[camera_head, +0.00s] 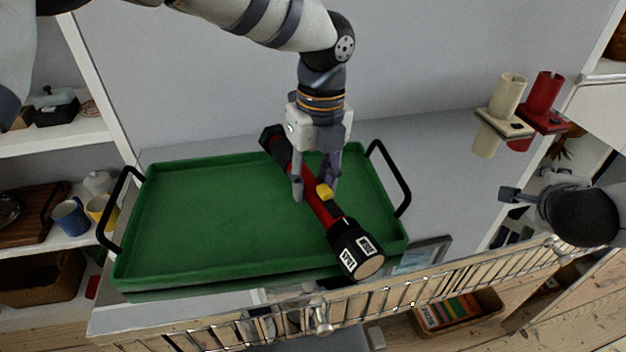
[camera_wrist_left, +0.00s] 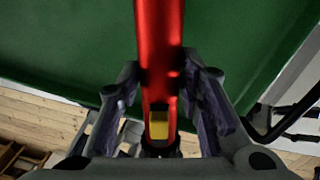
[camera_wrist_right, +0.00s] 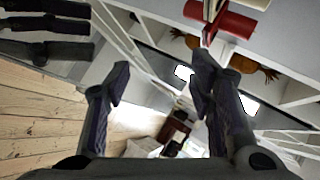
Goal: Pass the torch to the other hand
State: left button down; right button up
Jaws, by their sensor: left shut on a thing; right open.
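The torch (camera_head: 318,203) has a red body, a yellow switch, a black lens end with white labels and a black tail. My left gripper (camera_head: 314,190) is shut on its red body, over the green tray (camera_head: 200,228). The torch's red body (camera_wrist_left: 158,50) also fills the middle of the left wrist view, between the two fingers (camera_wrist_left: 172,135). The lens end points toward the front right of the head view. My right gripper (camera_head: 508,194) is open and empty at the right, apart from the torch. It also shows in the right wrist view (camera_wrist_right: 160,85).
The tray has black handles and sits on a grey surface. A cream holder (camera_head: 506,100) and a red holder (camera_head: 544,98) stand at the back right. A slatted rail (camera_head: 400,300) runs along the front. Shelves with mugs (camera_head: 70,216) stand at the left.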

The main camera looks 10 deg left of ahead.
jog(key=s+d+f+m+g+h, duration=0.1)
jog(key=s+d+f+g, duration=0.15)
jog(key=d, duration=0.25)
jog(key=s+d+f+m+g+h, duration=0.1)
jog(key=s+d+f+g, duration=0.15)
jog(key=d, duration=0.25)
pick_arm(q)
jog(key=shift+d, duration=0.1)
pick_arm(e)
jog(key=s+a+f+n+y, duration=0.4)
jog(key=s+a+f+n, duration=0.7)
jog(key=a+f, duration=0.3)
jog(key=s+a+f+n+g+y, duration=0.1)
jog(key=s+a+n+g, duration=0.1)
jog(key=s, duration=0.6)
jog(key=s+a+f+n+g+y, duration=0.1)
jog(key=s+a+n+g, duration=0.1)
jog(key=s+n, duration=0.3)
jog(key=s+a+f+n+g+y, duration=0.1)
jog(key=s+a+n+g, duration=0.1)
jog(key=s, duration=0.9)
jog(key=shift+s+a+f+n+g, duration=0.15)
jog(key=shift+a+f+n+g, duration=0.15)
jog(key=shift+a+n, duration=0.75)
jog(key=shift+d, duration=0.15)
